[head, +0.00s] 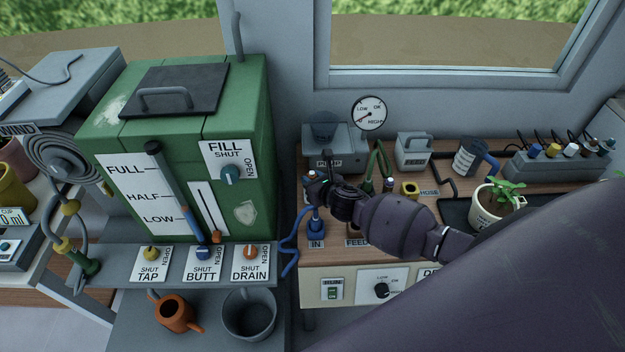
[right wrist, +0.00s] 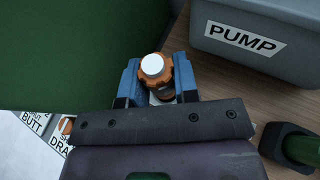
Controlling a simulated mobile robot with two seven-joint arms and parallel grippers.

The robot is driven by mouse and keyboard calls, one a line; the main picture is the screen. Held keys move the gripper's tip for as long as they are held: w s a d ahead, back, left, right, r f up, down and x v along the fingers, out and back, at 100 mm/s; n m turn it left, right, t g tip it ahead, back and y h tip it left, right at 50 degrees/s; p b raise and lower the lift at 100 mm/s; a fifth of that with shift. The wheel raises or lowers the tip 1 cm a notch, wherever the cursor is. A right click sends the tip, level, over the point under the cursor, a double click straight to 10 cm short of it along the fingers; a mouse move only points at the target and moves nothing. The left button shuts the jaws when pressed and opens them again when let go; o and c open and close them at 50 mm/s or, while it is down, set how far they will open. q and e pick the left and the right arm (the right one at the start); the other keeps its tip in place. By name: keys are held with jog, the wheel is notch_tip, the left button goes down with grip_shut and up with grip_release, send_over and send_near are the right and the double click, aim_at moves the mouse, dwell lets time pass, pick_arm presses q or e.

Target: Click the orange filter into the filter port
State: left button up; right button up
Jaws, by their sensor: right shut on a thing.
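The orange filter (right wrist: 152,74), a ribbed orange piece with a white round top, shows in the right wrist view between the two blue fingers of my right gripper (right wrist: 157,80). The gripper is shut on it. Below the filter is a dark ring and a bit of white surface; I cannot tell whether this is the filter port or whether the filter touches it. In the head view my right gripper (head: 313,186) is at the left end of the wooden bench, above the blue IN fitting, and mostly hides the filter. My left gripper is not in view.
The grey pump (right wrist: 240,36) stands close to the right of the gripper, and the green tank (head: 180,150) to the left.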

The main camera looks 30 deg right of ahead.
jog(key=shift+f, duration=0.2)
jog(key=shift+f+b, duration=0.25)
jog(key=shift+b, duration=0.05)
jog(key=shift+f+b, duration=0.55)
jog(key=shift+f, duration=0.2)
jog(key=o, duration=1)
